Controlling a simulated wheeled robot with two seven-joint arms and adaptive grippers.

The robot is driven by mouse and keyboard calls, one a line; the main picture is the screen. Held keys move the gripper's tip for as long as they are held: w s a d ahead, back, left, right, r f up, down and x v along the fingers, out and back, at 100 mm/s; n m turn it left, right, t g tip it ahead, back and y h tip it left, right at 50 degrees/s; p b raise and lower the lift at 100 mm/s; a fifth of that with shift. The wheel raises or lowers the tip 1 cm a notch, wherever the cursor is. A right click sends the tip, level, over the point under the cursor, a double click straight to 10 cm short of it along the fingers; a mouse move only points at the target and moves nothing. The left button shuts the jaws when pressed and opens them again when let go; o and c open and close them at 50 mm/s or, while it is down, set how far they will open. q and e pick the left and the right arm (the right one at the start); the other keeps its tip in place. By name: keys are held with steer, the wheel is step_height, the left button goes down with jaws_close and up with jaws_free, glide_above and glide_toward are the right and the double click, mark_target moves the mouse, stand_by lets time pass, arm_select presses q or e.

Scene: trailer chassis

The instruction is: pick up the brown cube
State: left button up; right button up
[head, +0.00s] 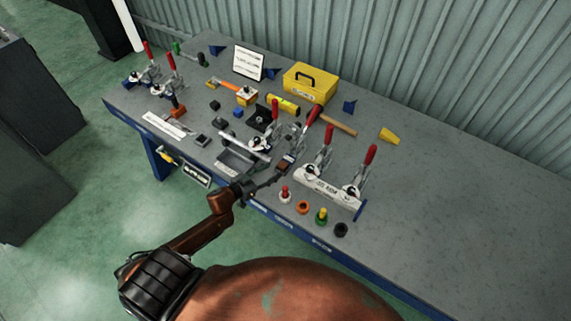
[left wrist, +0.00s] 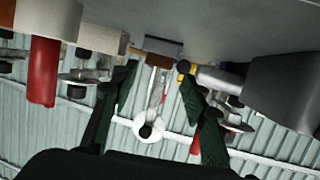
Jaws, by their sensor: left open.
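The brown cube (head: 285,164) appears as a small dark brown block on the workbench (head: 440,205), left of the white clamp plate. My left gripper (head: 276,180) is just in front of it, on the near side, with its fingers pointing towards it. In the left wrist view, where the bench surface is at the top, a brown block (left wrist: 158,47) shows beyond and between the spread tips of my left gripper (left wrist: 157,72). The jaws are open, and I see no contact with the block. My right gripper is not in view.
Red-handled toggle clamps on a white plate (head: 322,186) stand right of the gripper. A grey vise-like fixture (head: 240,158) is close on its left. Several small coloured pegs and rings line the front edge. A yellow toolbox (head: 310,84) stands behind. The bench's right side is clear.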

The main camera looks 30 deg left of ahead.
mark_target(281, 166)
arm_select(q)
steer(key=shift+x, duration=0.85)
steer(key=x, duration=0.3)
steer(key=shift+w+r, duration=0.15)
steer(key=shift+w, duration=0.15)
steer(key=shift+w+d, duration=0.15)
steer(key=shift+w, duration=0.1)
steer(key=c, duration=1)
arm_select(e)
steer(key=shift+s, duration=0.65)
